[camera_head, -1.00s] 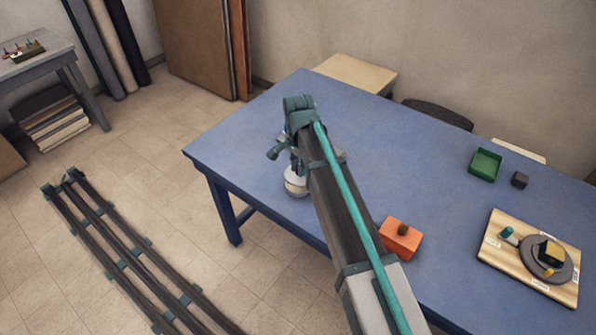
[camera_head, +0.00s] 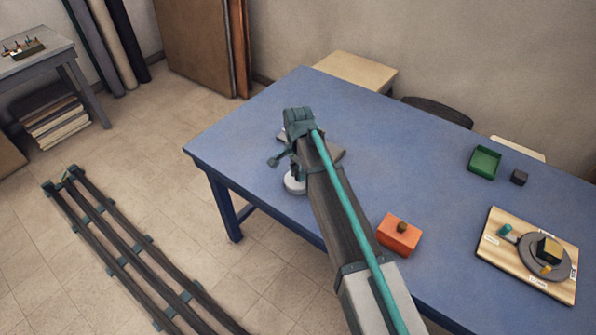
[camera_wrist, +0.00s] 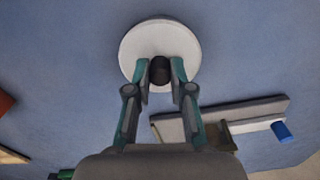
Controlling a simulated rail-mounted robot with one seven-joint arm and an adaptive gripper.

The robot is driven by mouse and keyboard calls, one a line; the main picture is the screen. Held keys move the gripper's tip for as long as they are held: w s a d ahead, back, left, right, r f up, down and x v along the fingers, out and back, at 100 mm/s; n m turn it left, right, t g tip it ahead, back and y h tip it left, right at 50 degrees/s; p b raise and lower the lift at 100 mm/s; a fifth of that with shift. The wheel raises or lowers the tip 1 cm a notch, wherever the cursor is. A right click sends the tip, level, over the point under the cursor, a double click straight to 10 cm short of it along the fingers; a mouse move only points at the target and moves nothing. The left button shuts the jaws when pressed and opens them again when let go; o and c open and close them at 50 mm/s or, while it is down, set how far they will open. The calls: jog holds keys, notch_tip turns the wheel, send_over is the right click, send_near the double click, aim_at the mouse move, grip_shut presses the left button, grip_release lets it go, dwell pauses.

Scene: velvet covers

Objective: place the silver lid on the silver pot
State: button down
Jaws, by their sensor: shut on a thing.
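The silver lid (camera_wrist: 135,45) is a pale round disc with a dark knob (camera_wrist: 160,71), seen from above in the wrist view. My gripper (camera_wrist: 160,75) is shut on the knob, one finger on each side. In the head view the pale disc (camera_head: 293,187) shows beneath my gripper (camera_head: 294,172), near the blue table's front-left edge. My arm covers part of this area. I cannot make out the silver pot as a separate thing, and whatever lies directly under the lid is hidden.
The blue table (camera_head: 250,125) is clear at the left. A grey flat piece (camera_wrist: 245,108) and a blue cylinder (camera_wrist: 282,131) lie near the gripper. An orange block (camera_head: 399,236) stands right of my arm. A green tray (camera_head: 485,161), dark cube (camera_head: 519,177) and wooden board (camera_head: 498,223) are further right.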

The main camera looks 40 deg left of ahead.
jog(key=shift+f, duration=0.15)
jog(key=c, duration=1)
grip_release()
notch_tip(320, 180, up, 13)
jog(key=shift+b, duration=0.9)
jog(key=shift+f, duration=0.1)
